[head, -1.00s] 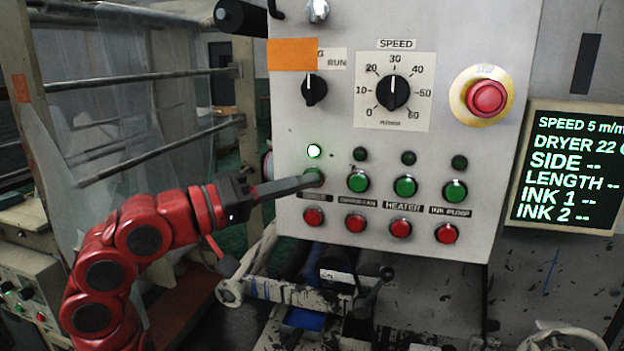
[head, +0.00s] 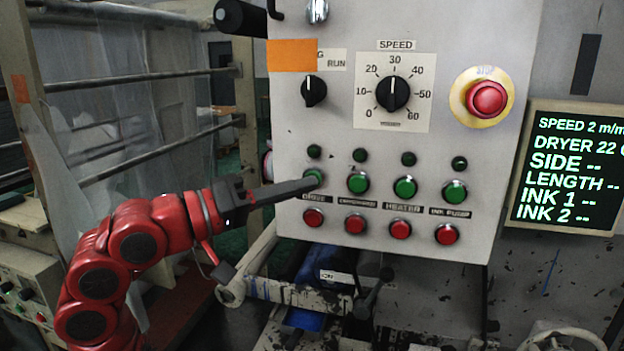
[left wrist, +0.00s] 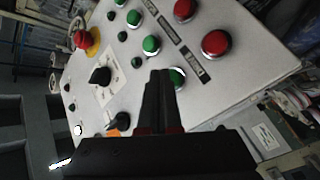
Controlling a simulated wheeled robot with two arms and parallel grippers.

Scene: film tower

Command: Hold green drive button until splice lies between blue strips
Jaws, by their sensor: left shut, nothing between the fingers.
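The green drive button (head: 315,175) is at the left end of the green button row on the grey panel, above its DRIVE label. It also shows in the left wrist view (left wrist: 178,77), beside the fingertips. My left gripper (head: 316,183) is shut and empty, its tips at the button's lower left edge. I cannot tell whether they touch it. The lamp (head: 314,152) above the button is dark. The display (head: 566,170) reads speed 2. I cannot make out the splice or the blue strips. My right gripper is not in view.
Red buttons (head: 313,218) sit just below the green row. A red emergency knob (head: 487,99), a speed dial (head: 393,93) and a black selector (head: 314,90) are higher on the panel. Rollers with a clear film web (head: 150,90) stand at the left.

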